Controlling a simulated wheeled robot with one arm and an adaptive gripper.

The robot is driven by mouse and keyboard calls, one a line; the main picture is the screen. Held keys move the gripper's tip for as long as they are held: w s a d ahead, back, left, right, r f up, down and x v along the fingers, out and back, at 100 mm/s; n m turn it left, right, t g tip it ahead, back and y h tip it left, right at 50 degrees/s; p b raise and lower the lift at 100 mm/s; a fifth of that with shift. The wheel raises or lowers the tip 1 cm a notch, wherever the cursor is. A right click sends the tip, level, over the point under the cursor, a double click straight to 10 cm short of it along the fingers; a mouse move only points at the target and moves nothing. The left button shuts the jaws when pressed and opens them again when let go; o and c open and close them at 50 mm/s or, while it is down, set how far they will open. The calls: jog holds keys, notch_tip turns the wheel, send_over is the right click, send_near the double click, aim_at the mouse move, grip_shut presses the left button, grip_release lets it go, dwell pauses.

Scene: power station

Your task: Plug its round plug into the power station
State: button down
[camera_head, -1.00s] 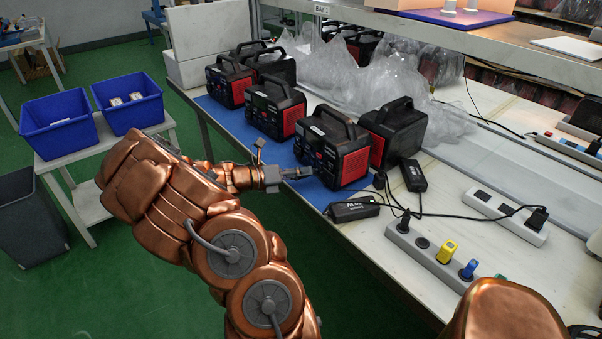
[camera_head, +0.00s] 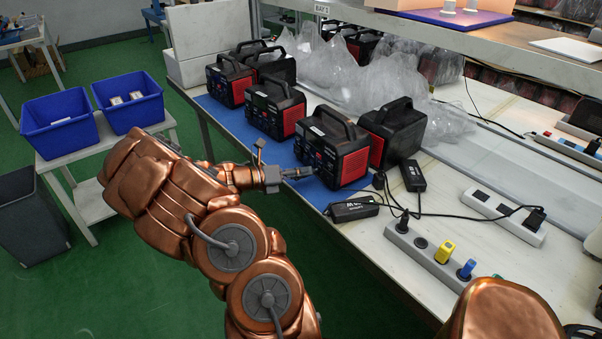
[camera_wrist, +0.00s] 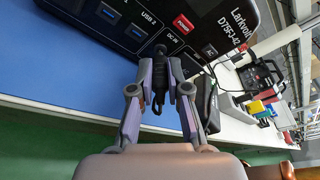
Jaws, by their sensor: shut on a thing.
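The power station (camera_head: 332,150), black with red side grilles, stands on the blue mat near its right end. In the wrist view its front panel (camera_wrist: 115,22) shows USB ports, a red button and a "DC IN" label. My gripper (camera_wrist: 160,62) is shut on the black round plug (camera_wrist: 158,76), with the plug's tip at the panel by the DC IN label. Whether the tip is seated inside the socket I cannot tell. In the head view my gripper (camera_head: 307,173) is at the front of the power station, and the plug is too small to make out.
Other power stations (camera_head: 272,108) stand in rows on the blue mat (camera_head: 222,112). Black adapters (camera_head: 353,209), cables and a grey power strip (camera_head: 432,258) with yellow and blue plugs lie to the right. Clear plastic wrap (camera_head: 350,75) is behind. Blue bins (camera_head: 60,124) stand left.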

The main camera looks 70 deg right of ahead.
jog(key=shift+s+d+p, duration=0.45)
jog(key=shift+d+p, duration=0.2)
jog(key=shift+d, duration=0.05)
dwell(0.8)
jog(key=c, duration=1.1)
grip_release()
jog(key=shift+o, duration=0.2)
jog(key=v, duration=1.2)
